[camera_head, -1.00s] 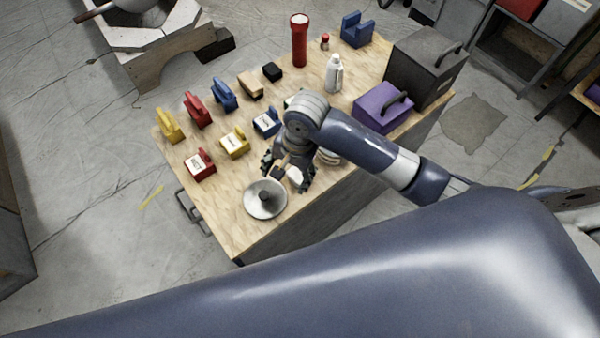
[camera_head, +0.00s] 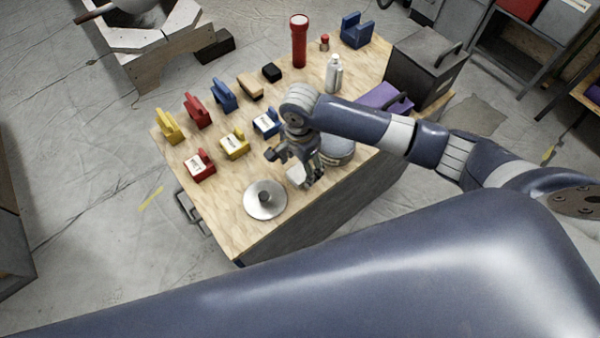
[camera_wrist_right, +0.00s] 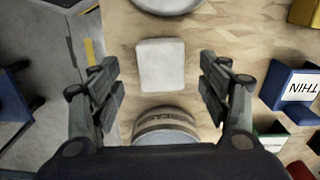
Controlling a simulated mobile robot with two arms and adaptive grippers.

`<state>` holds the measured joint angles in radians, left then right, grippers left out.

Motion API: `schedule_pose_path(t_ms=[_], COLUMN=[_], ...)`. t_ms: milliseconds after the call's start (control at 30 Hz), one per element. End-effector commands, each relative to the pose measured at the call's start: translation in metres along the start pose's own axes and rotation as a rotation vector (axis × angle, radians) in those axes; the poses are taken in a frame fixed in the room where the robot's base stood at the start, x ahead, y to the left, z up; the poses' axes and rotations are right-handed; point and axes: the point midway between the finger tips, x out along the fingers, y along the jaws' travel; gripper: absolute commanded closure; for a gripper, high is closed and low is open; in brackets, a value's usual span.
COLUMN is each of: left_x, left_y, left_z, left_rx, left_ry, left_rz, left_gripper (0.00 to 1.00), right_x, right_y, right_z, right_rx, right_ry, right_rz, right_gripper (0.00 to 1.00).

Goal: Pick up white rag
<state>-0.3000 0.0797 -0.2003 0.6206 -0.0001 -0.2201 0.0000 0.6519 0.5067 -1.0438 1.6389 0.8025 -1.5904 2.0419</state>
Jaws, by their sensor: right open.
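The white rag (camera_wrist_right: 162,65) is a folded, flat, pale square on the wooden workbench. In the right wrist view it lies between and just beyond my right gripper's two spread fingers (camera_wrist_right: 160,88), with a gap on each side. In the head view the rag (camera_head: 296,174) shows only in part beside my right gripper (camera_head: 293,167), which hides some of it. My right gripper is open and empty above the bench. My left gripper is not in view; a large dark arm link of mine fills the bottom of the head view.
A round metal disc (camera_head: 265,200) lies near the rag at the bench's front corner. A round tin (camera_head: 338,150) stands on the rag's other side. Coloured boxes, a red flashlight (camera_head: 299,40), a white bottle (camera_head: 333,74), a purple case (camera_head: 385,97) and a dark toolbox (camera_head: 425,65) occupy the bench (camera_head: 225,225).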

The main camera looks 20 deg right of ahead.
Motion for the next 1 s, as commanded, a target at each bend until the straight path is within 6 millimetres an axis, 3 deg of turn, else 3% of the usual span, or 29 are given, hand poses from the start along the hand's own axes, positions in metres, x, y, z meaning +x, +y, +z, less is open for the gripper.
schedule_pose_path(t_ms=[233,500,533,700,733,1000], left_x=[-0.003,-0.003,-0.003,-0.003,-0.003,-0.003], left_y=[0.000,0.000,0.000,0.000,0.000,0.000], left_z=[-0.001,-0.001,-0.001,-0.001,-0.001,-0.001], left_rx=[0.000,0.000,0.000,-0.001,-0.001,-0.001], left_ry=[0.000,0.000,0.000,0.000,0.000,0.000], left_rz=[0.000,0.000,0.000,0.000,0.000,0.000], left_gripper=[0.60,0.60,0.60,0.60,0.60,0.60], right_x=[0.034,0.038,0.038,0.038,0.038,0.038], right_y=[-0.001,-0.001,-0.001,-0.001,-0.001,-0.001], right_z=[-0.001,-0.001,-0.001,-0.001,-0.001,-0.001], right_rx=[-0.001,-0.002,-0.002,-0.001,-0.001,-0.001], right_ry=[0.002,0.001,0.001,0.001,0.001,0.001], right_rz=[0.001,-0.002,-0.001,-0.001,-0.001,-0.001], right_gripper=[0.30,0.30,0.32,0.71,0.74,0.74])
